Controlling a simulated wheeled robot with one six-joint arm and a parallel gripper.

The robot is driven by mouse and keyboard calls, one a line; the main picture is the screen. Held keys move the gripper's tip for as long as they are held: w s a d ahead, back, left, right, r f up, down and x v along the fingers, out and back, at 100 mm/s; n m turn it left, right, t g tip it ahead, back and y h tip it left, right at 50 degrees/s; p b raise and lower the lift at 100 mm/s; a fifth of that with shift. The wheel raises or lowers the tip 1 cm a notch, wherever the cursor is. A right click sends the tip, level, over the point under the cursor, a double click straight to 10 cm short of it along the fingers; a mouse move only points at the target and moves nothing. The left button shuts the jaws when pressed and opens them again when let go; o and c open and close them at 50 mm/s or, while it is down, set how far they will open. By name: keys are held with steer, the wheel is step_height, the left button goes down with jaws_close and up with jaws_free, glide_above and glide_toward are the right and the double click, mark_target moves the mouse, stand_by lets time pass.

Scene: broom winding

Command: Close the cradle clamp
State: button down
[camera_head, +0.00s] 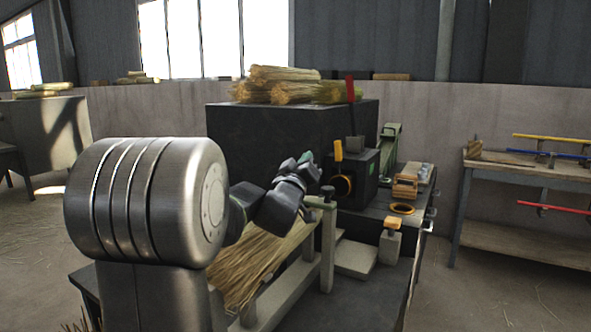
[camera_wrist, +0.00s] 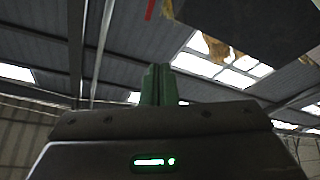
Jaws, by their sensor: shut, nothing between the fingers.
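My gripper (camera_head: 305,157) is raised above the straw bundle in the head view, left of the dark machine box. In the wrist view its green fingers (camera_wrist: 158,85) are together, pointing up, with nothing between them. A pale frame (camera_head: 327,250) stands beside the straw bundle (camera_head: 250,262); its post has a dark knob (camera_head: 328,190) on top. A second short post with an orange cap (camera_head: 392,223) stands to the right. I cannot tell for sure which part is the cradle clamp or whether it is open. My arm hides part of the bundle and frame.
The dark machine box (camera_head: 360,176) carries a yellow lever (camera_head: 338,150). A red lever (camera_head: 350,88) stands up behind it. A large dark block (camera_head: 270,132) holds straw bundles (camera_head: 285,86). A side rack (camera_head: 530,165) is at the right, with open floor before it.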

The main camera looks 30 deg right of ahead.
steer(key=s+d+f+m+h+b, duration=0.1)
steer(key=s+d+f+m+b, duration=0.1)
steer(key=f+b, duration=0.3)
steer(key=shift+s+f+g, duration=0.2)
steer(key=shift+s+g, duration=0.1)
steer(key=shift+s, duration=0.45)
steer(key=shift+r, duration=0.15)
step_height(320, 180, up, 4)
steer(key=p, duration=0.3)
steer(key=w+v, duration=0.1)
steer(key=v, duration=0.9)
steer(key=shift+a+f, duration=0.3)
steer(key=shift+a, duration=0.1)
